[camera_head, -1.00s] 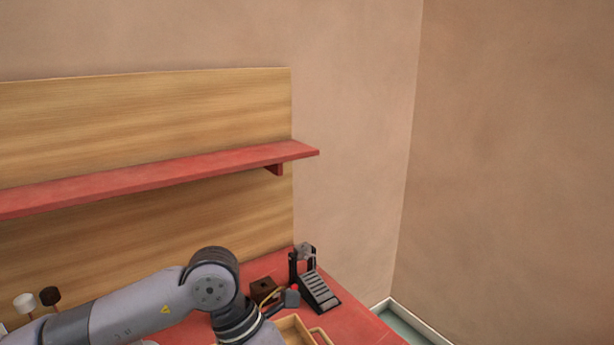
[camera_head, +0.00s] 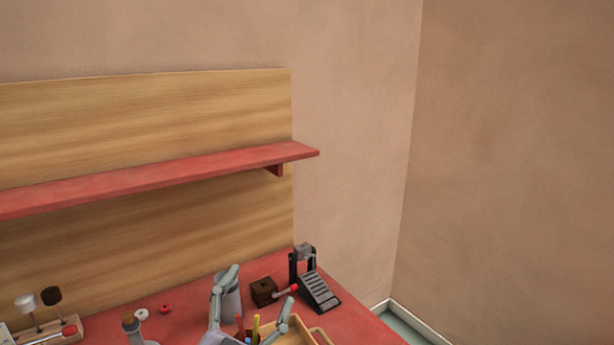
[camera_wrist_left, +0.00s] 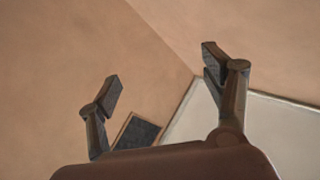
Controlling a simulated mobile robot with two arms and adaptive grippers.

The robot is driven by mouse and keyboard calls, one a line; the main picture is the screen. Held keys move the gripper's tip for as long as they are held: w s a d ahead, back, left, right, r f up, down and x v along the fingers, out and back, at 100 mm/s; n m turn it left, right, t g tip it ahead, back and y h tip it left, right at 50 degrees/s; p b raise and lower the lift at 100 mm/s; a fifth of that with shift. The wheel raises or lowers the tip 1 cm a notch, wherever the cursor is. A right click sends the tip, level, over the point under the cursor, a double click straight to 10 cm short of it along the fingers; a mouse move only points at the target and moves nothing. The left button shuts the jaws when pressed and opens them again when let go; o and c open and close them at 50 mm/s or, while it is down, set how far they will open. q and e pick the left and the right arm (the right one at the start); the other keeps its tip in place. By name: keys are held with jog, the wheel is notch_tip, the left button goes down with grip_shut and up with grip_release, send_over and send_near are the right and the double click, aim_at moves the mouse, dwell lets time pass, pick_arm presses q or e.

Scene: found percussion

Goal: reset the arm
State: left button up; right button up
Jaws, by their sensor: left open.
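My left gripper (camera_head: 256,308) shows at the bottom of the head view, over the red table's right part. Its two fingers are spread apart with nothing held between them. In the left wrist view the open fingers (camera_wrist_left: 165,85) stand apart in front of bare wall, with the corner of the room and a pale floor strip behind. The rest of my left arm is out of the head view. My right gripper is in neither view.
The red table (camera_head: 350,328) holds a black pedal (camera_head: 318,290), a dark wooden block (camera_head: 264,291), a wooden tray (camera_head: 320,337) and mallets in a rack (camera_head: 70,328). A red shelf (camera_head: 170,178) runs along the wooden back panel (camera_head: 150,120).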

pick_arm(q)
jog(key=s+a+f+n+g+y, duration=0.2)
jog(key=s+a+f+g, duration=0.2)
jog(key=f, duration=0.4)
jog(key=s+a+f+n+g+y, duration=0.2)
jog(key=s+a+f+g+y, duration=0.15)
jog(key=f, duration=0.55)
jog(key=s+a+f+n+g+y, duration=0.2)
jog(key=s+a+f+g, duration=0.15)
jog(key=f, duration=0.45)
jog(key=s+a+f+n+g, duration=0.15)
jog(key=s+f+g, duration=0.45)
jog(key=s, duration=0.8)
notch_tip(320, 180, down, 26)
jog(key=s+a+f+g, duration=0.2)
jog(key=s+a+f, duration=0.1)
jog(key=s+f, duration=1.4)
jog(key=shift+s+f+m, duration=0.4)
jog(key=shift+s+m, duration=0.05)
jog(key=shift+s, duration=0.05)
